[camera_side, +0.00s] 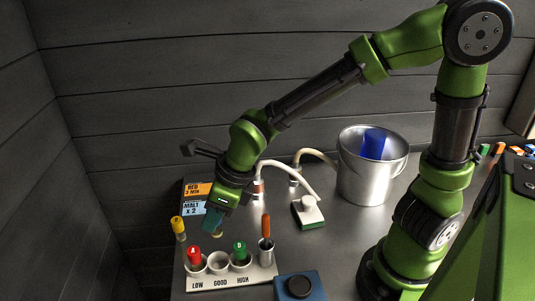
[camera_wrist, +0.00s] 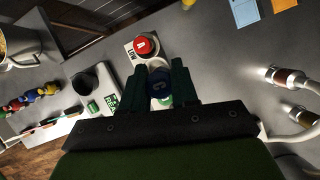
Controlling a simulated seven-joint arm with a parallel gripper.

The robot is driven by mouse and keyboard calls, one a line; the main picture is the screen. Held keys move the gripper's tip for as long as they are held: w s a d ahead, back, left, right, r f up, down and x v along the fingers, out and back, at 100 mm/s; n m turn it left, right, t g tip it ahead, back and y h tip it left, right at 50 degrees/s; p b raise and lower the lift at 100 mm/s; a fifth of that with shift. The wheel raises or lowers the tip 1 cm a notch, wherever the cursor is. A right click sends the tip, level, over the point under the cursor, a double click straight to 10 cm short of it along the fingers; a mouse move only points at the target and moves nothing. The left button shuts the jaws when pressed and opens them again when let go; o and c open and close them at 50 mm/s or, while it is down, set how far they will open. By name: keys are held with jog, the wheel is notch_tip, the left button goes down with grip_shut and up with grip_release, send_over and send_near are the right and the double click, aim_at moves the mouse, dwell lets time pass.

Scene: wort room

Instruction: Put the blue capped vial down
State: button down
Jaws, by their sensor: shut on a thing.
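My gripper (camera_side: 214,222) is above the rack in the side view, its fingers closed around the blue capped vial (camera_side: 215,234). In the wrist view the vial's blue cap (camera_wrist: 158,86), marked C, sits between the two fingers of my gripper (camera_wrist: 166,84). The white rack (camera_side: 232,279) is labelled LOW, GOOD and HIGH. A red capped vial A (camera_side: 194,253) stands at LOW and a green capped vial B (camera_side: 240,248) at HIGH. The GOOD hole (camera_side: 218,262) between them looks empty. The held vial is near it; the gap below the vial is hard to judge.
A metal cup (camera_side: 266,255) with an orange-handled tool stands at the rack's right end. A yellow capped vial (camera_side: 178,226) is behind left. A blue box with a black knob (camera_side: 298,287) is in front. Two curved pale taps (camera_side: 290,168) and a bucket (camera_side: 365,185) stand behind.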

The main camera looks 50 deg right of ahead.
jog(key=w+d+f, duration=0.3)
jog(key=w+d, duration=0.5)
jog(key=d, duration=0.1)
jog(key=shift+n, duration=0.3)
jog(key=shift+s+d+f, duration=0.1)
jog(key=shift+s+f, duration=0.05)
jog(key=shift+f, duration=1.7)
jog(key=shift+s+f, duration=0.1)
jog(key=shift+f, duration=1.7)
jog(key=shift+f, duration=0.1)
jog(key=c, duration=0.9)
grip_release()
jog(key=shift+o, duration=0.2)
